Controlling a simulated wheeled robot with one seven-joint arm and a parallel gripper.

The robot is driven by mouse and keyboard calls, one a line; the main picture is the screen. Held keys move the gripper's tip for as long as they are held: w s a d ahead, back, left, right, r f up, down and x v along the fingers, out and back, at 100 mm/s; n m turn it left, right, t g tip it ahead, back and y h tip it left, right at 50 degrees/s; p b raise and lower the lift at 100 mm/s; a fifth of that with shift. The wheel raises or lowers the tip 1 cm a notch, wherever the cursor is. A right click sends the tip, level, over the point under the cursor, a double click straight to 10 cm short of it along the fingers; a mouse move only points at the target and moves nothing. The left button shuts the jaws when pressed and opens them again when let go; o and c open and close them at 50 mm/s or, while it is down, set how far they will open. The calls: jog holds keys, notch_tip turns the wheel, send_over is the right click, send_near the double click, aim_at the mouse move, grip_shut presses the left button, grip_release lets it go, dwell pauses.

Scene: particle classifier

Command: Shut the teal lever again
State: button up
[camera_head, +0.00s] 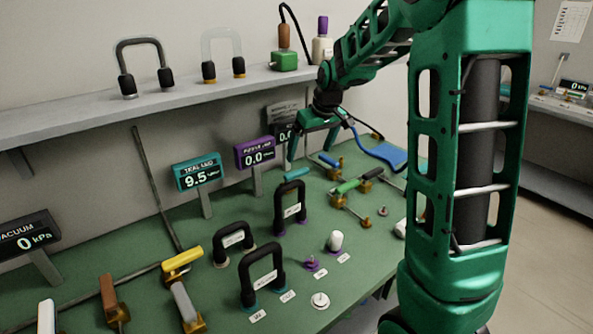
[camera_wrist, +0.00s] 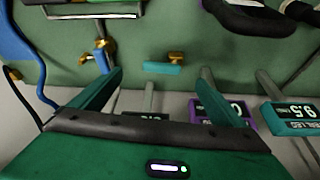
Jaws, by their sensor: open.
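The teal lever (camera_head: 297,173) lies low over the green bench, below and left of my gripper (camera_head: 311,150) in the head view. In the wrist view the teal lever (camera_wrist: 162,69) is a short bar lying crosswise, with its brass valve (camera_wrist: 176,57) at its right end. My gripper (camera_wrist: 161,72) is open and empty, its two green fingers spread wide to either side of the lever. It appears apart from the lever; the exact gap cannot be told. The teal display (camera_head: 198,173) reads 9.5.
A purple display (camera_head: 255,153) reading 0.0 stands left of my gripper. Black upright handles (camera_head: 290,205) stand in front. A shelf (camera_head: 60,118) runs along the wall behind.

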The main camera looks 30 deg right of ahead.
aim_at(297, 171)
jog(key=x, duration=0.4)
jog(key=w+x, duration=0.1)
jog(key=x, duration=0.3)
jog(key=w+x, duration=0.1)
jog(key=x, duration=0.3)
jog(key=shift+a+r, duration=0.35)
jog(key=shift+r, duration=0.05)
